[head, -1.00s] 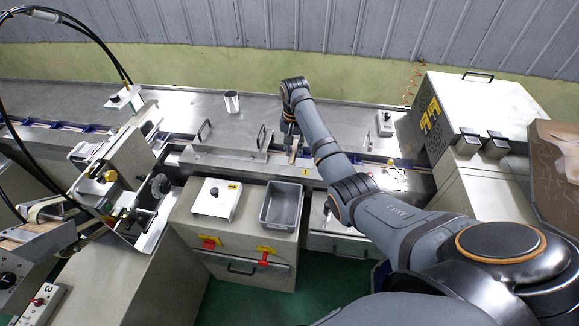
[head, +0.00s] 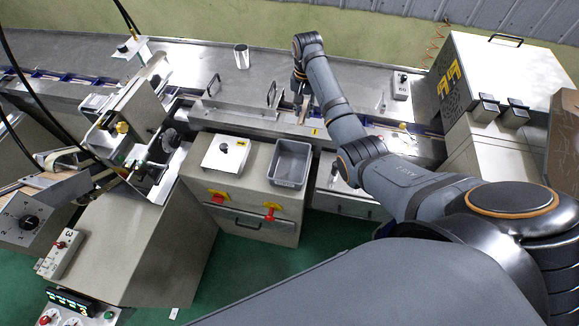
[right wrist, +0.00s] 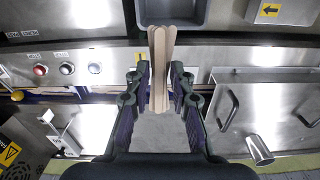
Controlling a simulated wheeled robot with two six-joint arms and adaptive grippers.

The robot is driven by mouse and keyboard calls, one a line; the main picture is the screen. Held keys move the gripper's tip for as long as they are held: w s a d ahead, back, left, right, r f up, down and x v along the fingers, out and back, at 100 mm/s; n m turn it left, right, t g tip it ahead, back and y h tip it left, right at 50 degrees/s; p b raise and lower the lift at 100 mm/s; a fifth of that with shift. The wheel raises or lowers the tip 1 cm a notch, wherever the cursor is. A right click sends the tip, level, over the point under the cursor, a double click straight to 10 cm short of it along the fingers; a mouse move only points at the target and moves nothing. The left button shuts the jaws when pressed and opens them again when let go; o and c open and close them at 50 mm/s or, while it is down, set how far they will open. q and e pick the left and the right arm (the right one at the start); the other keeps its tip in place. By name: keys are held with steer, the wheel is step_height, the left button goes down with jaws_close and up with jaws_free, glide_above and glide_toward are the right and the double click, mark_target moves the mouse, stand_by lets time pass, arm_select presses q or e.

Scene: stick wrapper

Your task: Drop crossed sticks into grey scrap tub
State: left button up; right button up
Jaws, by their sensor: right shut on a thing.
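My right gripper (right wrist: 160,88) is shut on wooden sticks (right wrist: 160,60), flat and pale. Their far ends overlap at a slight angle in the right wrist view. In the head view my right gripper (head: 300,92) points down over the conveyor line, behind the grey scrap tub. The grey tub (head: 291,178) stands on the cabinet top in front of the line and looks empty. Its edge also shows at the top of the right wrist view (right wrist: 172,24), just past the stick ends. My left gripper is not in view.
A white box with a black knob (head: 225,152) stands left of the tub. A metal cup (head: 242,56) stands on the steel counter at the back. Raised handles (head: 271,92) stick up left of my gripper. A large white machine (head: 500,80) is at right.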

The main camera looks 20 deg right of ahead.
steer(key=s+a+f, duration=0.7)
steer(key=s, duration=0.1)
steer(key=shift+w+d+f, duration=0.15)
steer(key=shift+f, duration=1.25)
steer(key=shift+w+d+f, duration=0.15)
steer(key=shift+f, duration=1.25)
steer(key=o, duration=0.9)
steer(key=shift+r, duration=0.1)
step_height(320, 180, up, 12)
steer(key=shift+f, duration=0.1)
